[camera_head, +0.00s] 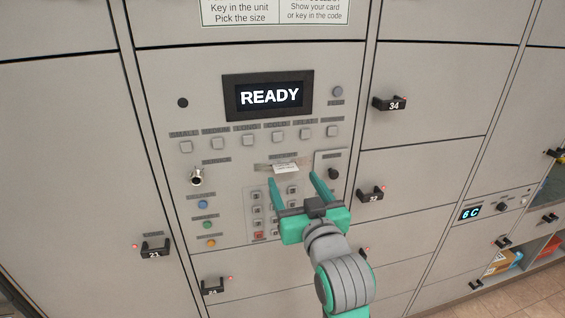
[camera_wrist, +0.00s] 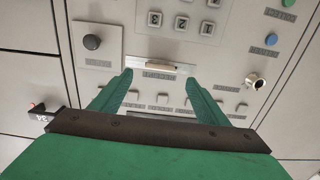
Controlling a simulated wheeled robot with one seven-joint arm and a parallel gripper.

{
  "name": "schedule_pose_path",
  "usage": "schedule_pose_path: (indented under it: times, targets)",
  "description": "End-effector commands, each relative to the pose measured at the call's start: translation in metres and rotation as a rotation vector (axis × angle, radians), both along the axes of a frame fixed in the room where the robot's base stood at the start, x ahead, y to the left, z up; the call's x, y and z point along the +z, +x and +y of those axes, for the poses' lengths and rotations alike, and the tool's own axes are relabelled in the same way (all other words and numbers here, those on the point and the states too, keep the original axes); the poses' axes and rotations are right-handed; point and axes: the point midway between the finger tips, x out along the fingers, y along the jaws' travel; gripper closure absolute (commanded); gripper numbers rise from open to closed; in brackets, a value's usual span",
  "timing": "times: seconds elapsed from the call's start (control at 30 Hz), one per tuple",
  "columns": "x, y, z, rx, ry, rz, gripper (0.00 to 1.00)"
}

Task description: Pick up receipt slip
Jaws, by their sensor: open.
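The receipt slip (camera_head: 286,169) is a small white paper sticking out of a slot in the middle of the locker's control panel, below the row of square buttons. In the wrist view the slip (camera_wrist: 156,67) shows as a thin pale strip at the slot, between the fingertips in the picture. My gripper (camera_head: 293,177) has green fingers and is open and empty, pointing at the panel around the slip's position. In the wrist view its fingertips (camera_wrist: 159,77) stand to either side of the slip, with no contact visible.
A keypad (camera_head: 272,208) lies just below the slot and a black knob (camera_head: 333,173) to its right. A keyed lock (camera_head: 196,177) is on the left. The screen (camera_head: 268,96) reads READY. Locker handles (camera_head: 370,195) stick out nearby.

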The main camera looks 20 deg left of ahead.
Motion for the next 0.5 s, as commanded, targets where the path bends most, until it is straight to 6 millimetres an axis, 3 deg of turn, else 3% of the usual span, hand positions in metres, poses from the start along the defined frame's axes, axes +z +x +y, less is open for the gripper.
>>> schedule_pose_path:
  times: [0.17, 0.5]
  targets:
    - [-0.001, 0.009, 0.006, -0.001, -0.001, 0.001, 0.31]
    - [-0.004, 0.041, 0.036, 0.008, -0.002, -0.001, 0.31]
